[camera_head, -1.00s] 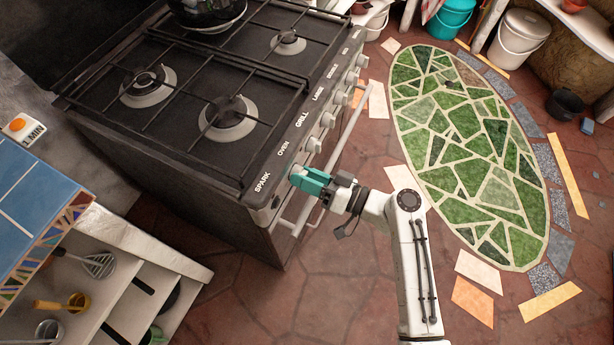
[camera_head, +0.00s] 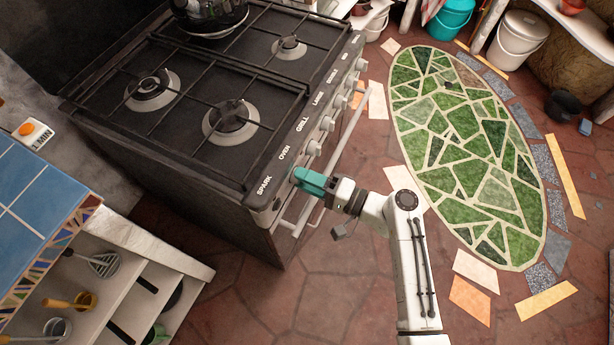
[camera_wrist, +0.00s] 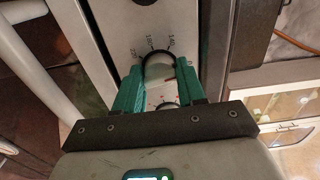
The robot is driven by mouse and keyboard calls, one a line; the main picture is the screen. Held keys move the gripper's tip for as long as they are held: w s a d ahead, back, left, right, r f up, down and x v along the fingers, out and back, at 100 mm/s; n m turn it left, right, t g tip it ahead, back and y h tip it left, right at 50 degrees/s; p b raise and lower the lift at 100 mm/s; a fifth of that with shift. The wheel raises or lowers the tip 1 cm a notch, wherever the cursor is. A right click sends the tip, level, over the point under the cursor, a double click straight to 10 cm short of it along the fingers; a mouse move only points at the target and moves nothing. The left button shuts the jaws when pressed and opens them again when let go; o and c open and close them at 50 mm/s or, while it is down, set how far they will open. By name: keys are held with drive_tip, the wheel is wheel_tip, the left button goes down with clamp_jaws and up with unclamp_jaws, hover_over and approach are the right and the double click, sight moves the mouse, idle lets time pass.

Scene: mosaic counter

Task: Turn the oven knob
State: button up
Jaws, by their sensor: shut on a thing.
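The oven knob (camera_wrist: 160,72) is a pale round knob with small red marks, on the stove's front panel. Dark temperature numbers are printed around it on the panel. My gripper (camera_wrist: 158,80) has its teal fingers on both sides of the knob in the wrist view, shut on it. In the head view my gripper (camera_head: 303,177) is against the panel near the OVEN and SPARK labels, and its fingers hide the knob. The stove (camera_head: 180,172) is black with a grey control strip.
More knobs (camera_head: 315,148) run along the panel beyond my gripper. A pale oven handle bar (camera_head: 345,135) runs in front of the panel, close to my gripper. A shelf unit (camera_head: 185,262) with utensils stands at the lower left. The tiled floor (camera_head: 280,310) is open in front.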

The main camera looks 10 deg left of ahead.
drive_tip(key=shift+m+p, duration=0.35)
drive_tip(key=shift+m, duration=0.75)
drive_tip(key=o, duration=1)
drive_tip(key=shift+o, duration=0.2)
drive_tip(key=v, duration=1.1)
drive_tip(key=shift+b, duration=0.3)
drive_tip(key=shift+w, duration=0.1)
drive_tip(key=s+d+f+n+g+h+p, duration=0.1)
drive_tip(key=s+d+f+n+g+h, duration=0.2)
drive_tip(key=s+f+h, duration=0.35)
drive_tip(key=s+d+r+n+g+h, duration=0.1)
drive_tip(key=s+d+r+h, duration=0.3)
drive_tip(key=s+d, duration=0.4)
drive_tip(key=s+d+r+n+g+h+p, duration=0.1)
drive_tip(key=s+d+r+h, duration=0.3)
drive_tip(key=s+d+h, duration=0.2)
drive_tip(key=s+d, duration=0.2)
drive_tip(key=d, duration=0.1)
drive_tip(key=shift+d+n+h, duration=0.3)
drive_tip(key=shift+d+h, duration=0.05)
